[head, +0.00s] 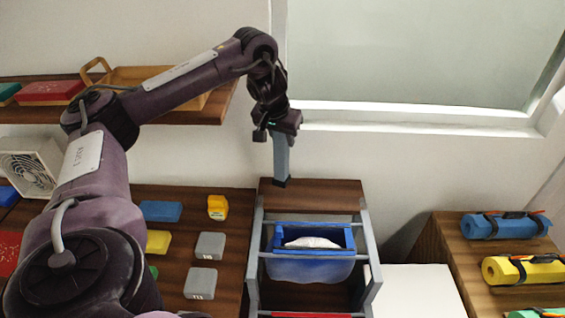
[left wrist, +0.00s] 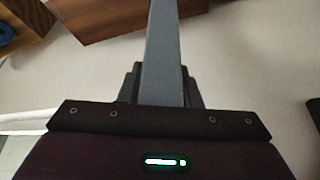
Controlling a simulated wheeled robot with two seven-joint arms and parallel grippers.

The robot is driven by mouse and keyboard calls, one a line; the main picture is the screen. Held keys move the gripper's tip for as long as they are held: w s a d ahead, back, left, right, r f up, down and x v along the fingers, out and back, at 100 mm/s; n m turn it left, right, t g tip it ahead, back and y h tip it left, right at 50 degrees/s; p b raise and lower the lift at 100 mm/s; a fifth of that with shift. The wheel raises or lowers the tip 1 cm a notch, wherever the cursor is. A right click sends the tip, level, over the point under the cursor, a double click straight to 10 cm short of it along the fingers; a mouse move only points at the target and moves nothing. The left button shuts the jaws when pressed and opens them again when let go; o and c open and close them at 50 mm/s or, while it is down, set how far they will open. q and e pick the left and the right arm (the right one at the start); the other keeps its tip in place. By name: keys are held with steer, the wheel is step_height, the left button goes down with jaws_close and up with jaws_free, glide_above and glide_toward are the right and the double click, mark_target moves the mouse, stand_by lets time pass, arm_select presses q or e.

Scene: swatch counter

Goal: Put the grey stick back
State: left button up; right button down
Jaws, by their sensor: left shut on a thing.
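The grey stick (head: 281,155) hangs upright below my left gripper (head: 282,130) in the head view, above the back of a brown wooden stand. Its lower end is dark and appears close to the stand's back board; I cannot tell whether they touch. In the left wrist view the grey stick (left wrist: 162,55) runs up from between the dark fingers of my left gripper (left wrist: 160,92), which is shut on it. My right gripper is not in view.
The wooden stand (head: 315,192) has grey rails around a blue bin (head: 310,270) with something white inside. Left, a brown counter holds grey blocks (head: 210,246) and coloured blocks. Right, rolled mats (head: 504,225) lie on a wooden top. A shelf (head: 215,103) is behind my arm.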

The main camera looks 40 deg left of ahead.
mark_target(282, 155)
arm_select(q)
steer(key=shift+f, duration=0.8)
step_height(282, 155, down, 4)
steer(key=shift+f, duration=0.1)
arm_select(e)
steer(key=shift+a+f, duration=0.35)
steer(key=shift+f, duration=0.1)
arm_select(q)
steer(key=shift+d, duration=0.1)
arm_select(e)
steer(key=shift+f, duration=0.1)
arm_select(q)
steer(key=o, duration=1.1)
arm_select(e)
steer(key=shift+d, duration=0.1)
